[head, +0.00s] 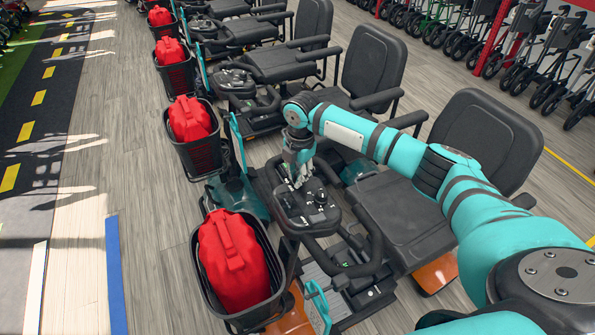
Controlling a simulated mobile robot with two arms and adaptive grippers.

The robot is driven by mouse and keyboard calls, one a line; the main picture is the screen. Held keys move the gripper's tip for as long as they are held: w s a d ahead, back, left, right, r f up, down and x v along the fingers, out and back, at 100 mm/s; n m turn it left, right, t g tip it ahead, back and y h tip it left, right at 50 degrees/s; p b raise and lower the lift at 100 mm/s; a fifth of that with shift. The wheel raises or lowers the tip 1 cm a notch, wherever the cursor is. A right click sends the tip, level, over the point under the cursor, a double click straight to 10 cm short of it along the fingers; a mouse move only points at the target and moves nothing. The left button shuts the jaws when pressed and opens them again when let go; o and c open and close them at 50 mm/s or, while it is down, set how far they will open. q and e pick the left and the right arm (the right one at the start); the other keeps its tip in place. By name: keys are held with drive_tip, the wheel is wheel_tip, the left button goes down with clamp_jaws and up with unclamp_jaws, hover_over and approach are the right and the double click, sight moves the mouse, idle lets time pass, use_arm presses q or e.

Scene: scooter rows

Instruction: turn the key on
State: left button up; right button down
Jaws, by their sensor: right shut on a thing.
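My right gripper (299,178) points down at the dark control panel (312,212) of the nearest scooter. It is shut on what appears to be the key, at the upper part of the panel. The key is too small and too covered by the fingers for me to see which way it is turned. Black knobs stand on the panel just below and right of the fingertips. My left gripper is not in view.
A black basket (262,313) with a red bag (233,262) hangs at the scooter's front. The scooter's black seat (480,140) lies beneath and behind my arm. More scooters line up beyond, and rollators (545,60) stand at the upper right. Wooden floor at left is clear.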

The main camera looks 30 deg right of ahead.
drive_tip(key=m+p, duration=0.2)
drive_tip(key=shift+a+r+m+p, duration=0.1)
drive_tip(key=shift+r+m+p, duration=0.2)
drive_tip(key=m+p, duration=0.2)
drive_tip(key=shift+w+f+m+g, duration=0.1)
drive_tip(key=shift+w+m+g, duration=0.05)
drive_tip(key=shift+m+g, duration=0.15)
drive_tip(key=m+p, duration=0.1)
drive_tip(key=m, duration=0.1)
drive_tip(key=shift+w+m, duration=0.1)
drive_tip(key=shift+m, duration=0.2)
drive_tip(key=shift+w+f+m+g+p, duration=0.15)
drive_tip(key=shift+m+p, duration=0.2)
drive_tip(key=shift+m, duration=0.3)
drive_tip(key=shift+r+m+g+p, duration=0.15)
drive_tip(key=shift+m+p, duration=0.15)
drive_tip(key=shift+m, duration=0.35)
drive_tip(key=shift+f, duration=0.1)
drive_tip(key=c, duration=1.3)
unclamp_jaws()
drive_tip(key=r, duration=1.2)
drive_tip(key=shift+w+d, duration=0.4)
